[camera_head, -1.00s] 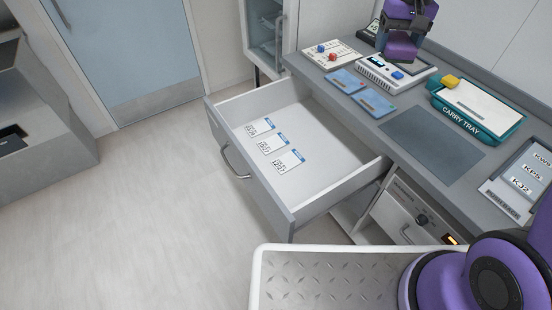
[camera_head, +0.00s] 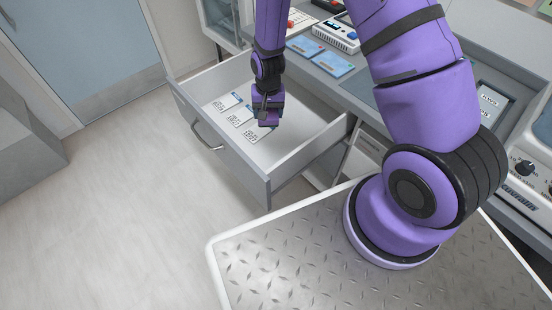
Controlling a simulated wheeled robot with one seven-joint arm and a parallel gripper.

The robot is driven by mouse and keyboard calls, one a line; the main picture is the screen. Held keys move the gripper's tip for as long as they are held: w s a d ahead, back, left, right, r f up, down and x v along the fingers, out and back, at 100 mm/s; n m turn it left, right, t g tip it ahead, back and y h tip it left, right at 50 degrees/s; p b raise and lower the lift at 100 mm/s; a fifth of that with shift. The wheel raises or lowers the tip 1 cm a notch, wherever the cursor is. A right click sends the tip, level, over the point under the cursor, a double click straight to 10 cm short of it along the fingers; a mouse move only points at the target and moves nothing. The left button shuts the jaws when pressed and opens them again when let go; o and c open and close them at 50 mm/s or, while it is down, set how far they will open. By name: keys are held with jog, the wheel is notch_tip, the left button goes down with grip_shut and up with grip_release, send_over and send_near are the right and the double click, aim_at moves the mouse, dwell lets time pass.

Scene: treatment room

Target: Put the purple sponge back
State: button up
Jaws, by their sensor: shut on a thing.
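My gripper (camera_head: 266,108) is over the open drawer (camera_head: 286,151), near the front card of the row inside. It is shut, and a small purple block that looks like the purple sponge (camera_head: 270,121) shows at its fingertips. My arm is also purple, so the sponge's edges are hard to tell from the gripper. The gap between the sponge and the drawer floor cannot be judged. Several white-and-blue cards (camera_head: 239,116) lie in a row on the left of the drawer floor.
The drawer's right part looks bare. My arm hides much of the desk. A knobbed machine (camera_head: 525,168) stands at right; open floor lies left.

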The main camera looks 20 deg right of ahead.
jog(key=m, duration=0.1)
send_over(277, 160)
notch_tip(277, 160, down, 9)
jog(key=shift+f, duration=4.85)
jog(key=shift+f, duration=0.1)
jog(key=o, duration=1)
jog(key=shift+c, duration=0.2)
notch_tip(277, 160, up, 12)
jog(key=shift+r, duration=0.2)
